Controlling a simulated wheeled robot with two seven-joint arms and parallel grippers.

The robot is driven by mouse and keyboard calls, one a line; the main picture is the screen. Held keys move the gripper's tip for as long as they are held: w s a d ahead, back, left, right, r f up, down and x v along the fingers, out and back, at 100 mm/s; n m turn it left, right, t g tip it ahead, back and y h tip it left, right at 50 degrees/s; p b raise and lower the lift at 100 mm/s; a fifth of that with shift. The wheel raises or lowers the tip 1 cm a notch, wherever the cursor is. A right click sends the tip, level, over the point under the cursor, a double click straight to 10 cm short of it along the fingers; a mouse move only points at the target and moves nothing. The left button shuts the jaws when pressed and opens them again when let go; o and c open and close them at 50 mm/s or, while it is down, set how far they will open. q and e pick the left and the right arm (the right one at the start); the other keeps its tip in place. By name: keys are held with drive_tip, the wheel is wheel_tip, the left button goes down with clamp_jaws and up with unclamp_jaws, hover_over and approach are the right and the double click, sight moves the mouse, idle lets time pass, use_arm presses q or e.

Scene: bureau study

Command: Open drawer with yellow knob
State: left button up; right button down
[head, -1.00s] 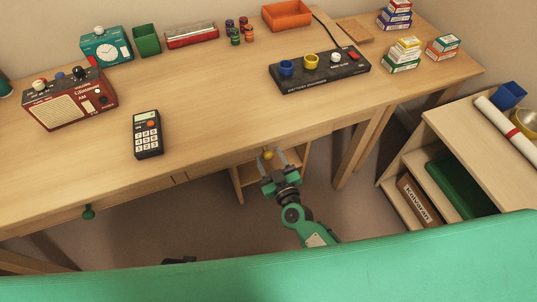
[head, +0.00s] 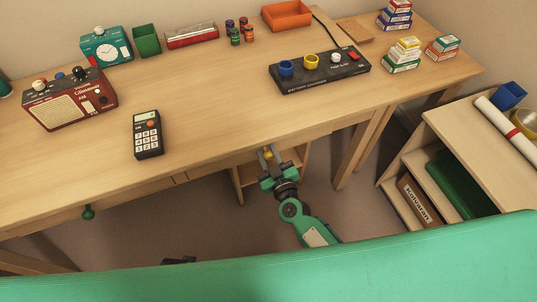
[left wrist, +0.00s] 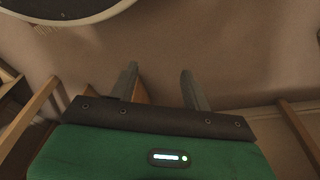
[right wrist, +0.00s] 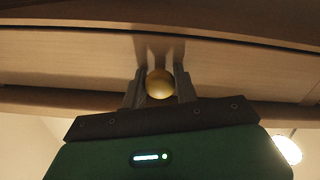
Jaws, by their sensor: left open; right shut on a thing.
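The yellow knob (right wrist: 160,84) sits on the front of a drawer (right wrist: 85,58) under the desk top. In the right wrist view my right gripper (right wrist: 160,88) has one finger on each side of the knob and is shut on it. In the head view the right gripper (head: 269,152) reaches the desk's front edge, and the yellow knob (head: 268,155) shows between its fingers. The drawer front looks flush with the desk. My left gripper (left wrist: 160,85) is open and empty in the left wrist view; it is not seen in the head view.
A green knob (head: 88,212) marks another drawer at the left. The desk top (head: 220,105) holds a radio (head: 70,100), a calculator (head: 148,134) and a black panel (head: 320,70). A low shelf (head: 465,150) stands at the right.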

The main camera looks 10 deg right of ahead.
drive_tip(key=shift+s+d, duration=0.1)
drive_tip(key=shift+s, duration=0.2)
drive_tip(key=p+v, duration=0.2)
drive_tip(key=v, duration=0.4)
drive_tip(key=shift+r, duration=0.1)
use_arm(q)
drive_tip(key=s+a+f+p, duration=0.4)
drive_tip(key=s+f+p, duration=0.1)
drive_tip(key=s+f, duration=0.7)
drive_tip(key=shift+s+a+f+g+p, duration=0.2)
drive_tip(key=shift+s+f+g+p, duration=0.15)
drive_tip(key=shift+f, duration=0.6)
use_arm(e)
drive_tip(key=v, duration=1.9)
drive_tip(key=shift+f, duration=0.2)
drive_tip(key=c, duration=1.1)
unclamp_jaws()
drive_tip(key=shift+o, duration=0.2)
